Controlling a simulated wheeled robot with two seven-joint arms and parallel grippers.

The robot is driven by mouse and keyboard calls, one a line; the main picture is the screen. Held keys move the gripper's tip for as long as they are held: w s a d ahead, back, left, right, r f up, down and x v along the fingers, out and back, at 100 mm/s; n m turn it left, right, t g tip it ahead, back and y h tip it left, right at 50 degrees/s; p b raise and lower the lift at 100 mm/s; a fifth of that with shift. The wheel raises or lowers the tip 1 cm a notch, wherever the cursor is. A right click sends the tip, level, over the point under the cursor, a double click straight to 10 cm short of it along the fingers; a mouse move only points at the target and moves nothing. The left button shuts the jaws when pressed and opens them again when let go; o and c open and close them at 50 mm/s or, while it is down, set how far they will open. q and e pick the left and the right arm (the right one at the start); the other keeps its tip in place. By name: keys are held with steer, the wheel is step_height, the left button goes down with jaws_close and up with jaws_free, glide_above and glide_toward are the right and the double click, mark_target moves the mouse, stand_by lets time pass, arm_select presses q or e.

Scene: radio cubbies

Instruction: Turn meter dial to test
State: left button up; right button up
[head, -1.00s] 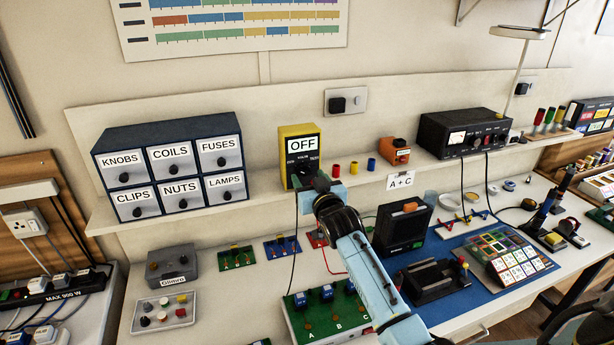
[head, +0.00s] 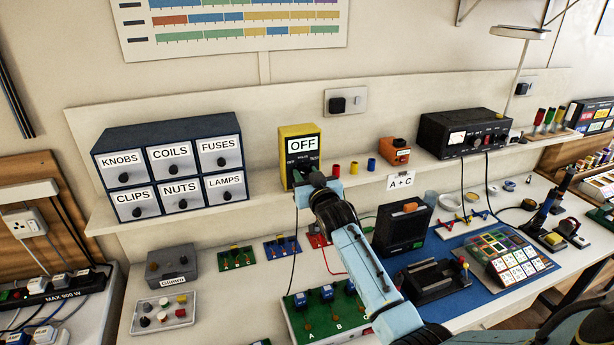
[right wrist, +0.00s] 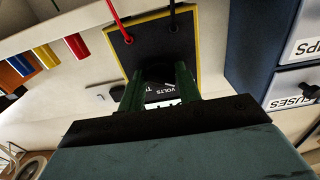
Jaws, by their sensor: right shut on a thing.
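The yellow and black meter (head: 299,144) stands on the shelf, and its screen reads OFF. My right gripper (head: 315,179) is at the lower front of the meter and covers its dial in the head view. In the right wrist view the two fingers (right wrist: 158,88) are shut on the dark dial (right wrist: 157,73) at the meter's face (right wrist: 150,42). The word VOLTS shows between the fingers. The dial's pointer direction is hidden. My left gripper is not in view.
A blue drawer cabinet (head: 172,128) stands left of the meter. Red, yellow and blue small cylinders (head: 354,168) and an orange box (head: 395,150) stand to its right. A green board (head: 322,318) lies on the bench below my right arm.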

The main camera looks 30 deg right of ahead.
steer(key=shift+m, duration=0.4)
steer(key=m+p, duration=0.2)
steer(key=m, duration=0.2)
steer(key=m+p, duration=0.1)
steer(key=m, duration=0.5)
steer(key=shift+a+m+p, duration=0.1)
steer(key=shift+m+p, duration=0.25)
steer(key=shift+m, duration=0.05)
steer(key=m, duration=0.6)
steer(key=m+p, duration=0.1)
steer(key=m, duration=0.5)
steer(key=shift+m, duration=0.4)
steer(key=o, duration=1)
steer(key=shift+r, duration=0.1)
steer(key=shift+c, duration=0.2)
